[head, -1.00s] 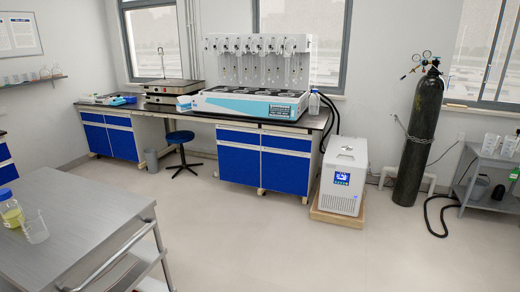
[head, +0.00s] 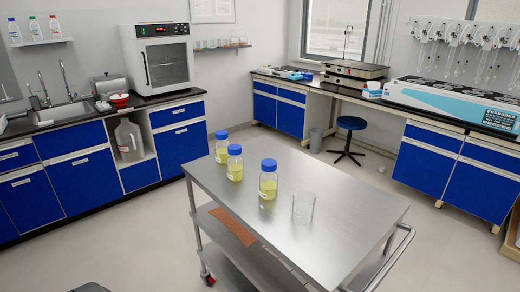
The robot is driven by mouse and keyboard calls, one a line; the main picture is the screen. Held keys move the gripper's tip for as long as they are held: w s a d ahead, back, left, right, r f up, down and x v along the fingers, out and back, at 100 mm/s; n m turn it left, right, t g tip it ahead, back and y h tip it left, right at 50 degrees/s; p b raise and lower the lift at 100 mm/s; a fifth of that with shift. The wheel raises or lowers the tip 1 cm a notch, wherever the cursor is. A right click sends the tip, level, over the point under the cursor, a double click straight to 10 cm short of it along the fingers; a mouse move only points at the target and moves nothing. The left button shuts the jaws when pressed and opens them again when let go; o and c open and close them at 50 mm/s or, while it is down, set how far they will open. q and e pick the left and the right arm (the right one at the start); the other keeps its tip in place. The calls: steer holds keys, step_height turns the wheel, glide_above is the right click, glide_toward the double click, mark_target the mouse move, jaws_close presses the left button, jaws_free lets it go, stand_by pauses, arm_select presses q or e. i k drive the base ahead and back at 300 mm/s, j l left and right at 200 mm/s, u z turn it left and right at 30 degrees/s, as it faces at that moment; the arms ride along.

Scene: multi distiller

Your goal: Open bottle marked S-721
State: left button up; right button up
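Three clear bottles with blue caps and yellow liquid stand upright on a steel cart (head: 320,235). The rear bottle (head: 222,150) is at the cart's far left corner. The middle bottle (head: 235,166) stands just in front of it. The front bottle (head: 268,183) stands to their right. All three caps are on. White labels show on them, but the writing is too small to read, so I cannot tell which is S-721. Neither of my grippers is in view.
An empty glass beaker (head: 303,206) stands right of the front bottle. The cart has a push handle (head: 395,260) at its right end. Blue cabinets with a sink (head: 65,113) and an oven (head: 165,65) line the left wall. A blue stool (head: 351,124) stands behind the cart. Floor between is clear.

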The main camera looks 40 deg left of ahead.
mark_target(235, 165)
steer(key=k+j+u, duration=0.1)
steer(key=j, duration=1.4)
steer(key=j+u, duration=0.15)
steer(key=j, duration=1.35)
